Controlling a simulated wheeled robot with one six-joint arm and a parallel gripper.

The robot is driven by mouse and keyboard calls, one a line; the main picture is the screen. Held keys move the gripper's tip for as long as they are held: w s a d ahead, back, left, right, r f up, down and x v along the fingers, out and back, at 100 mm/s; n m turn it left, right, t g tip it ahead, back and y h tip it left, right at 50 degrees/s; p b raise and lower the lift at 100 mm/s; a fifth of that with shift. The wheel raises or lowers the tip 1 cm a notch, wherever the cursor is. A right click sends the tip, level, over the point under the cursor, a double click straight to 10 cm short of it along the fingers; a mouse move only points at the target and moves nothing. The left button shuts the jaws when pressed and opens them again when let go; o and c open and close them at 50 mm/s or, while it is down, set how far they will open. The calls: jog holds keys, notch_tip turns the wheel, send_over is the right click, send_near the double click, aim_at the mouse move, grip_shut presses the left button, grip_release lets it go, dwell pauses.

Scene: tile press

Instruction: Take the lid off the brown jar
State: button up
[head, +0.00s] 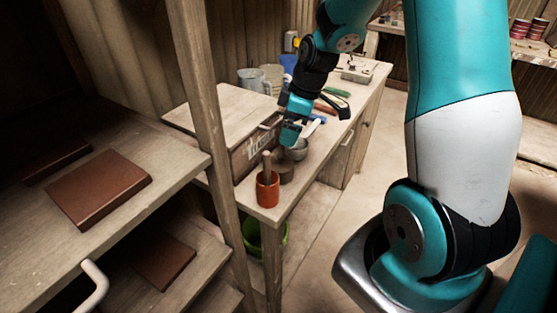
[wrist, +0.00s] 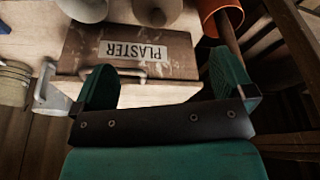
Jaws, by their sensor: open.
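The brown jar (head: 286,173) is a small dark brown vessel on the workbench, between the orange pot and the grey bowl. It shows partly at the top edge of the wrist view (wrist: 155,12), cut off by the frame. Its lid cannot be told apart clearly. My gripper (head: 292,132) is above the bench, near the grey bowl and the front of the plaster box. In the wrist view my gripper (wrist: 162,67) has its two teal fingers wide apart, with nothing held between them. The jar lies beyond the fingertips there, apart from them.
A wooden box marked PLASTER (wrist: 100,45) stands beside the jar, with a metal handle. An orange pot (head: 267,190) holding a wooden stick is at the bench's near end. A grey bowl (head: 298,152) is behind the jar. A wooden shelf post (head: 205,100) rises at left.

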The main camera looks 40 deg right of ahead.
aim_at(281, 155)
jog(key=x, duration=0.6)
jog(key=shift+p, duration=0.35)
jog(key=shift+d+p+x, duration=0.2)
jog(key=shift+p+x, duration=0.55)
jog(key=shift+x, duration=1.85)
jog(key=c, duration=0.8)
